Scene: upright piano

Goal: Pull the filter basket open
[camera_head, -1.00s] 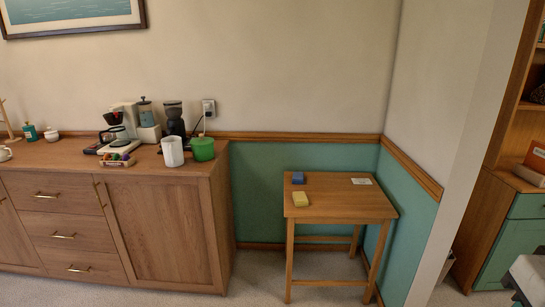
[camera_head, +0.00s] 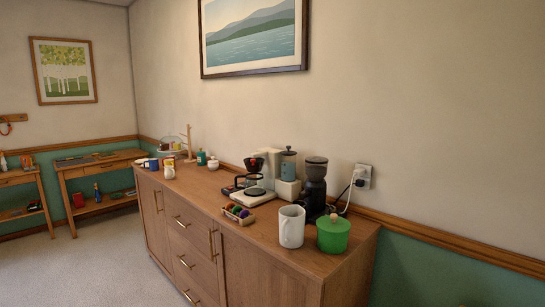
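The coffee maker (camera_head: 254,197), with a white base and body, stands on the wooden sideboard in the head view. Its black filter basket (camera_head: 254,165), with a red patch, is at the top above the glass carafe (camera_head: 249,183). The basket looks small here, and I cannot tell whether it is fully shut. My gripper is not in view.
Behind and right of the coffee maker are a white appliance with a teal-topped jar (camera_head: 288,163) and a black grinder (camera_head: 315,187). A white jug (camera_head: 291,226), green pot (camera_head: 333,233) and small crate (camera_head: 237,213) stand in front. Floor (camera_head: 110,270) at left is clear.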

